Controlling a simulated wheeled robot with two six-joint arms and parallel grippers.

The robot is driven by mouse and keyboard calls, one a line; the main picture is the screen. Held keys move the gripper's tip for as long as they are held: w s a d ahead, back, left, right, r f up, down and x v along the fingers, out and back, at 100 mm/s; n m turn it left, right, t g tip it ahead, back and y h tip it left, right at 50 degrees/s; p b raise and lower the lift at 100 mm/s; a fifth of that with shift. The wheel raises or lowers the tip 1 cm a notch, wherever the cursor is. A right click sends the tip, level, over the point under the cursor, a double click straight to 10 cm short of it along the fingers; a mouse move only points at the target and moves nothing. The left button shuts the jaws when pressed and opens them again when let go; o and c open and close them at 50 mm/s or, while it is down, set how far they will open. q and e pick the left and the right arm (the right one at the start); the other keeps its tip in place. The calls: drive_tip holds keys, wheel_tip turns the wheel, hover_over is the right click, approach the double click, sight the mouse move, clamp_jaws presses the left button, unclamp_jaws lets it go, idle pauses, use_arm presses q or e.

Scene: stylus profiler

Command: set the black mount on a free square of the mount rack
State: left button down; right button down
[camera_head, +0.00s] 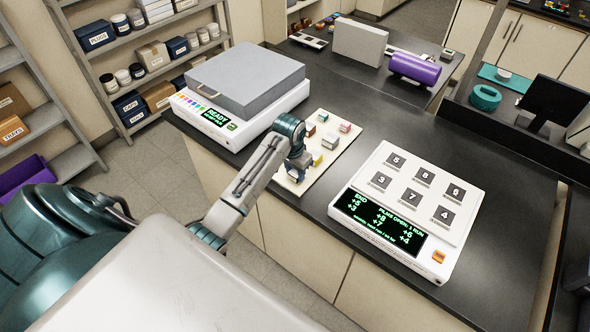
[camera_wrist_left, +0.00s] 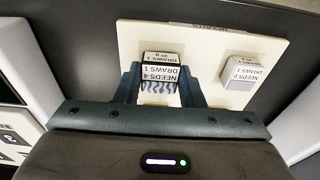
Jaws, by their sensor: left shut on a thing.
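The mount rack appears to be the cream board (camera_head: 334,153) on the dark bench, with several small coloured blocks on it. It also fills the top of the left wrist view (camera_wrist_left: 140,36). My left gripper (camera_head: 297,171) is low over the board's near left part. In the left wrist view its fingers (camera_wrist_left: 160,88) are shut on a small block with black-edged white labels, apparently the black mount (camera_wrist_left: 160,74). I cannot tell whether it touches the board. A grey labelled mount (camera_wrist_left: 240,73) stands apart to its right. My right gripper is not in view.
A white device with a grey lid (camera_head: 245,77) and a READY screen stands left of the board. A white console (camera_head: 412,200) with numbered dark squares stands to the right. A pink block (camera_head: 345,127) and a yellow block (camera_head: 317,158) are on the board. Bare bench separates board and console.

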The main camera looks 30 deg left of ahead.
sight(293, 174)
use_arm(q)
drive_tip(key=shift+f, duration=0.2)
idle(0.4)
drive_tip(key=shift+f, duration=0.3)
drive_tip(key=c, duration=0.9)
unclamp_jaws()
drive_tip(key=shift+c, duration=0.2)
drive_tip(key=shift+r, duration=0.6)
drive_tip(key=shift+s+r, duration=0.25)
drive_tip(key=shift+r, duration=1.2)
drive_tip(key=shift+s+r, duration=0.2)
drive_tip(key=shift+r, duration=1.25)
